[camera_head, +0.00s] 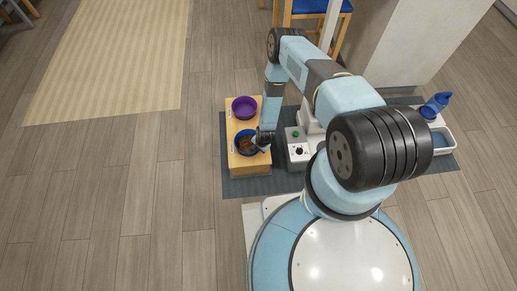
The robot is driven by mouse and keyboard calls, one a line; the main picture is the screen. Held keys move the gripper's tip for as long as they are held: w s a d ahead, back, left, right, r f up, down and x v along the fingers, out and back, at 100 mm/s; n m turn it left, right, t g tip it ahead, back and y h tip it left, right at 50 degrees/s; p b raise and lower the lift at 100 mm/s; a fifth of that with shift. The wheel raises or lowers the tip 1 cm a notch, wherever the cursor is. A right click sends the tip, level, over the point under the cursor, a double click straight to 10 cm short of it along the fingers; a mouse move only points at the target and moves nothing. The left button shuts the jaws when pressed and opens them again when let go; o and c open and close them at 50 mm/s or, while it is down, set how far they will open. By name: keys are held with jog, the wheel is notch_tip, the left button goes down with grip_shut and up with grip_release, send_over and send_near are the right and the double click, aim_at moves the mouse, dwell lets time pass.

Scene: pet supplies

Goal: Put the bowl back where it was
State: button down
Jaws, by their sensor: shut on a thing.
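A dark blue bowl (240,150) with brown contents is at the front part of a low wooden stand (249,168). A purple bowl (244,108) is at the back part of the same stand. My gripper (261,142) points down at the right side of the blue bowl and is shut on its rim. The fingertips are small and partly hidden by the wrist. I cannot tell whether the blue bowl rests on the stand or is just above it.
A grey device (297,146) with a green button and a dial stands right of the stand on a dark mat (240,187). A blue bottle (436,104) and a white tray with blue inside (442,141) are at the right. Wooden floor is clear at the left.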

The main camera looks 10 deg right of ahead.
jog(key=c, duration=1.2)
grip_release()
jog(key=v, duration=1.2)
